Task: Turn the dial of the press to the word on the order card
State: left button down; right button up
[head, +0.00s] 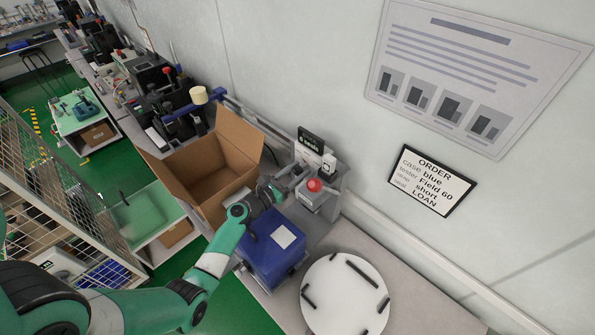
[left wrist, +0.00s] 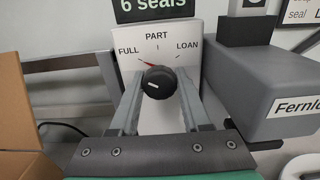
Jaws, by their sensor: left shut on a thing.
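The press (head: 313,197) is grey with a red button, against the wall in the head view. Its white dial plate (left wrist: 187,43) reads FULL, PART and LOAN from left to right in the left wrist view. The black dial (left wrist: 158,82) has a red pointer directed up-left, towards FULL. My left gripper (head: 284,186) is shut on the dial, one finger on each side. The order card (head: 432,180) on the wall reads case blue, tester Field 60, short, and seal LOAN. My right gripper is out of view.
A dark sign (left wrist: 152,7) above the dial reads 6 seals. An open cardboard box (head: 205,165) and a blue case (head: 270,250) stand beside the press. A white round plate (head: 345,295) with several black bars lies at the front right. The bench at far right is clear.

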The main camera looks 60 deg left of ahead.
pick_arm(q)
jog(key=shift+m, duration=0.3)
jog(key=m+b, duration=0.2)
jog(key=m, duration=0.3)
jog(key=shift+f, duration=0.1)
jog(key=m+b, duration=0.2)
jog(key=m, duration=0.4)
jog(key=shift+a+m+b, duration=0.1)
jog(key=shift+m+b, duration=0.2)
jog(key=m+b, duration=0.3)
jog(key=m, duration=0.5)
jog(key=m+b, duration=0.1)
jog(key=m, duration=0.1)
jog(key=m+b, duration=0.1)
jog(key=shift+r+m, duration=0.25)
jog(key=shift+m, duration=0.15)
jog(key=shift+c, duration=2)
grip_release()
